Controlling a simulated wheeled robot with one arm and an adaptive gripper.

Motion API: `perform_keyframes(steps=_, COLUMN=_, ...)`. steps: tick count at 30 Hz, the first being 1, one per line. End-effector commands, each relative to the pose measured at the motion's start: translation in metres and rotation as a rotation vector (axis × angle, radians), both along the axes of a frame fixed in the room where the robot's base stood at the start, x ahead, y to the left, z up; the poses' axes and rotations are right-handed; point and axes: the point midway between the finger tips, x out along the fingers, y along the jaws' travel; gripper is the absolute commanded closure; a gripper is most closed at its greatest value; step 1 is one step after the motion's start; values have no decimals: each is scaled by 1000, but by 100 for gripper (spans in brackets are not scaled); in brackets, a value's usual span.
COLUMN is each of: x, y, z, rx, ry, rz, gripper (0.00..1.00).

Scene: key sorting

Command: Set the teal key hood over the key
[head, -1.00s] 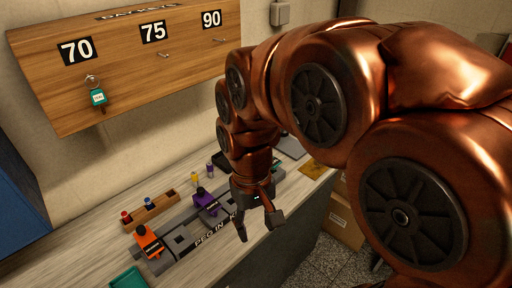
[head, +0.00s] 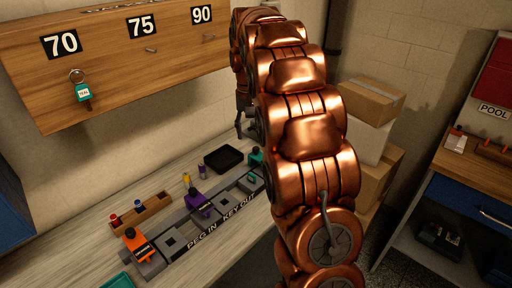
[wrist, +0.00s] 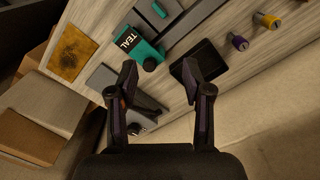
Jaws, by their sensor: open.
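The teal key hood (wrist: 134,44), marked TEAL and with a black knob, sits at the end of the grey rail in the wrist view. It shows partly beside my arm in the head view (head: 256,158). A small teal piece (head: 252,177) sits on the rail near it; I cannot tell if it is the key. My gripper (wrist: 160,78) is open and empty, with its left finger close to the knob in the picture. In the head view my gripper (head: 243,122) is partly hidden by my arm.
A black tray (wrist: 207,62) lies beside the hood. The purple hood (head: 199,203) and orange hood (head: 137,244) are on the rail (head: 224,206). A teal-tagged key (head: 82,93) hangs under 70. Cardboard boxes (head: 368,102) stand at right.

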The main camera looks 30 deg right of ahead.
Motion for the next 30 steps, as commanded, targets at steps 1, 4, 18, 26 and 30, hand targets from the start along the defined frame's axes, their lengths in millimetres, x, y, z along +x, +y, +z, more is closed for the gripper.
perform_keyframes(steps=1, x=9, y=-11, z=-5, rx=-1, ry=-6, rz=-15, gripper=50)
perform_keyframes(steps=4, x=22, y=-27, z=-12, rx=-4, ry=-14, rz=-37, gripper=50)
perform_keyframes(steps=18, x=34, y=-44, z=-34, rx=-5, ry=-18, rz=-60, gripper=50)
perform_keyframes(steps=26, x=34, y=-44, z=-67, rx=-4, ry=-20, rz=-60, gripper=50)
perform_keyframes(steps=30, x=33, y=-44, z=-83, rx=-4, ry=-18, rz=-60, gripper=50)
